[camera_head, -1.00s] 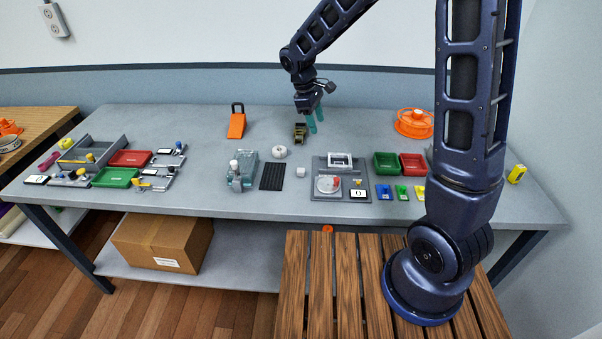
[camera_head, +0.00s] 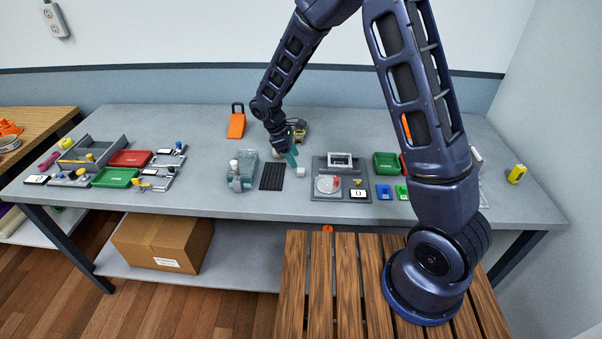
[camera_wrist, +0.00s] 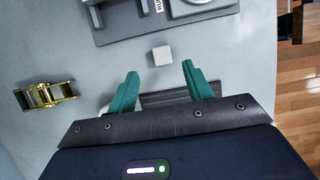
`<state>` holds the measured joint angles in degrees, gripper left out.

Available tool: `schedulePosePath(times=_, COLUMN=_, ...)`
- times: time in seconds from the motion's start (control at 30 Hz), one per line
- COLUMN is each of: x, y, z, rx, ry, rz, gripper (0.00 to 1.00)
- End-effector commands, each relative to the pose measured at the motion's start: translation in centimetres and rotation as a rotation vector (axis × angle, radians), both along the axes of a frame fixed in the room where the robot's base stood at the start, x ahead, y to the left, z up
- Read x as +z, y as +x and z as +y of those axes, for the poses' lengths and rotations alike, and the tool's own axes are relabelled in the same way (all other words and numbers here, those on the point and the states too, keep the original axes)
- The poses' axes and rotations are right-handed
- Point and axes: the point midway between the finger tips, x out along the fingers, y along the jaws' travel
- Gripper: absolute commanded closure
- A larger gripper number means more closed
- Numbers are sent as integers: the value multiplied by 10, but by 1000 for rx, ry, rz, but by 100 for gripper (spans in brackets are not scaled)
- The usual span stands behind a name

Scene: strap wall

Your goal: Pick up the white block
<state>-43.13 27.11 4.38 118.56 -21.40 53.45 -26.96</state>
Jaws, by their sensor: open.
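The small white block (camera_head: 300,172) sits on the grey workbench, between the black ribbed mat and the grey fixture. In the wrist view the white block (camera_wrist: 162,56) lies just beyond my fingertips, near the middle of the gap between them. My gripper (camera_head: 291,158) is above the bench beside the block, with its teal fingers pointing down. In the wrist view my gripper (camera_wrist: 160,70) is open and empty, and the block is apart from both fingers.
A black ribbed mat (camera_head: 271,177) and a teal dispenser (camera_head: 241,172) lie left of the block. A grey fixture (camera_head: 320,190) stands close on its right. A brass ratchet buckle (camera_wrist: 45,96) is to one side.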

Motion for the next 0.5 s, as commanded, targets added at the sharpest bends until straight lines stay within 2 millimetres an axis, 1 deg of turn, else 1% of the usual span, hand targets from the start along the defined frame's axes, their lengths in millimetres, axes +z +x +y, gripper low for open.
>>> schedulePosePath(times=0.17, x=-9, y=-1, z=-4, rx=0, ry=-1, rz=0, gripper=49)
schedulePosePath(times=0.4, x=-38, y=-4, z=-18, rx=0, ry=-1, rz=1, gripper=49)
schedulePosePath(times=0.5, x=-46, y=-4, z=-21, rx=0, ry=-1, rz=1, gripper=49)
